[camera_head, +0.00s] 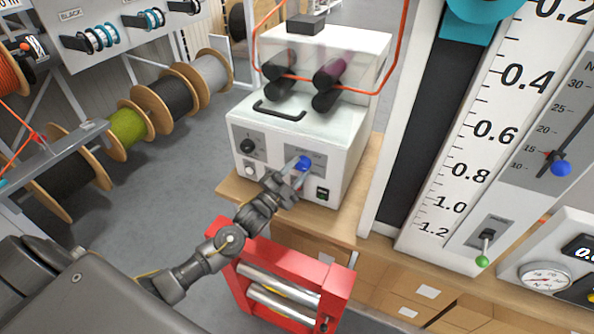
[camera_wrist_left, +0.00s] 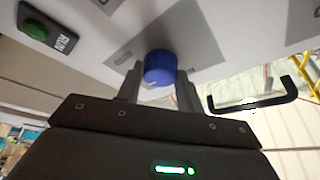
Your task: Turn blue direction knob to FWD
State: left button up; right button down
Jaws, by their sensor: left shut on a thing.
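The blue direction knob (camera_head: 304,162) is on the front panel of the white machine (camera_head: 334,160) that stands on the wooden bench. In the left wrist view the blue knob (camera_wrist_left: 160,68) sits between the two fingers of my left gripper (camera_wrist_left: 158,84), which is shut on it. In the head view my left gripper (camera_head: 296,176) reaches the panel from the lower left and partly covers the knob's surroundings. My right gripper is not in view.
A black knob (camera_head: 247,146) is left of the blue one, and a green RUN button (camera_wrist_left: 36,30) shows in the left wrist view. A black handle (camera_head: 279,108) lies on the machine's top. A red roller frame (camera_head: 335,286) stands below. Cable reels (camera_head: 170,94) hang at left.

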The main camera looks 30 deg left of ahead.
pick_arm(q)
jog(key=o, duration=1)
jog(key=shift+s+f, duration=0.1)
jog(key=shift+s+a+f, duration=0.15)
jog(key=shift+s, duration=0.15)
jog(key=shift+b+v, duration=1.8)
jog(key=shift+v, duration=3.15)
